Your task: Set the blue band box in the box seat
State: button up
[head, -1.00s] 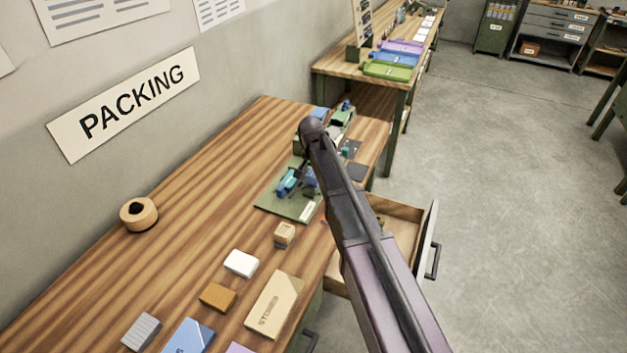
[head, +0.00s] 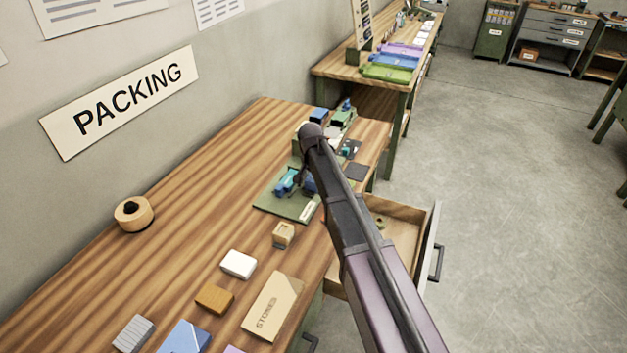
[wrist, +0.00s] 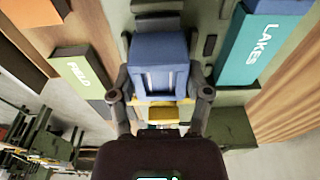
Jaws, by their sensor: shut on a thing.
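A blue box (wrist: 158,68), which I take to be the blue band box, sits between the fingers of my gripper (wrist: 160,92) in the wrist view. The fingers are shut on its sides. A small yellow piece (wrist: 170,114) shows just below it. In the head view the held box (head: 309,186) shows partly beside my arm, over or on a green board (head: 285,206). My arm hides most of the gripper there. The box seat cannot be made out clearly, and I cannot tell whether the box touches the board.
A teal LAKES box (wrist: 258,45) and a green FIELD box (wrist: 82,70) flank the held box. A white box (head: 238,264), an orange-brown box (head: 214,299) and a tape roll (head: 134,213) lie on the bench. An open drawer (head: 400,215) juts out below.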

aim_at(311, 181)
jog(key=shift+f, duration=0.15)
jog(key=o, duration=1.2)
notch_tip(311, 181, up, 12)
jog(key=s+p, duration=0.1)
jog(key=p, duration=1.1)
jog(key=shift+s+a, duration=0.2)
jog(key=shift+a, duration=0.1)
jog(key=s+d+n+g, duration=0.1)
jog(key=s+d+n, duration=0.3)
jog(key=s+d, duration=1.9)
jog(key=shift+s+d, duration=0.25)
jog(key=shift+s, duration=0.55)
